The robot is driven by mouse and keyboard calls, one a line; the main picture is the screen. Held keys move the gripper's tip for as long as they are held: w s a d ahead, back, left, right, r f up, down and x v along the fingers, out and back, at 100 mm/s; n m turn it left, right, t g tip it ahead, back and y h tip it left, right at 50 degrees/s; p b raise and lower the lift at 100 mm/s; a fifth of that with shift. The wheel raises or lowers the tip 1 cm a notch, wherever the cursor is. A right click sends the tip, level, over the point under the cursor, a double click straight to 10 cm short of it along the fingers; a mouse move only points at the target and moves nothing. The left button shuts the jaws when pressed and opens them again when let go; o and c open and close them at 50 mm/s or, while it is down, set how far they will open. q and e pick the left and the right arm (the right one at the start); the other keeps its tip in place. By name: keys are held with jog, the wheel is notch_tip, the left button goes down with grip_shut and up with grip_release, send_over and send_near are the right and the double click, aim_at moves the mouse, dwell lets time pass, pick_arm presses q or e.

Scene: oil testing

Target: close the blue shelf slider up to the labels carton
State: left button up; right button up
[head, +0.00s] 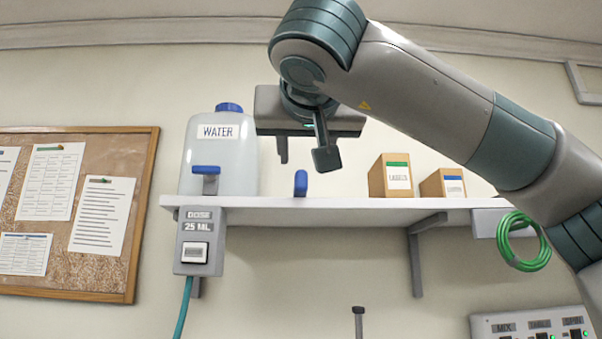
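The blue shelf slider (301,183) is a small upright blue piece at the front of the white shelf (330,202), between the water jug and the cartons. The labels carton (377,180) is brown with a green-topped white label. It stands on the shelf to the right of the slider, with a clear gap between them. My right gripper (305,158) hangs above the slider in the picture, its two fingers apart and nothing between them. How far it is from the slider in depth I cannot tell. My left gripper is not in view.
A water jug (236,155) and a blue-topped dose lever (206,171) are at the shelf's left end. A second, smaller carton (432,187) stands right of the labels carton. Green coiled tubing (537,258) hangs at the right end. A button panel (530,324) is at the lower right.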

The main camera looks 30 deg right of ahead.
aim_at(302, 173)
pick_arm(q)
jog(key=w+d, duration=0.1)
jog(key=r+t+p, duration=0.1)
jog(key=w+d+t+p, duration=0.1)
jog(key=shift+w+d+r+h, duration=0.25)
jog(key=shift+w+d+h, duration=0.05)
pick_arm(e)
jog(key=x, duration=1.2)
jog(key=shift+a, duration=0.1)
pick_arm(q)
jog(key=shift+p, duration=0.3)
pick_arm(e)
grip_shut()
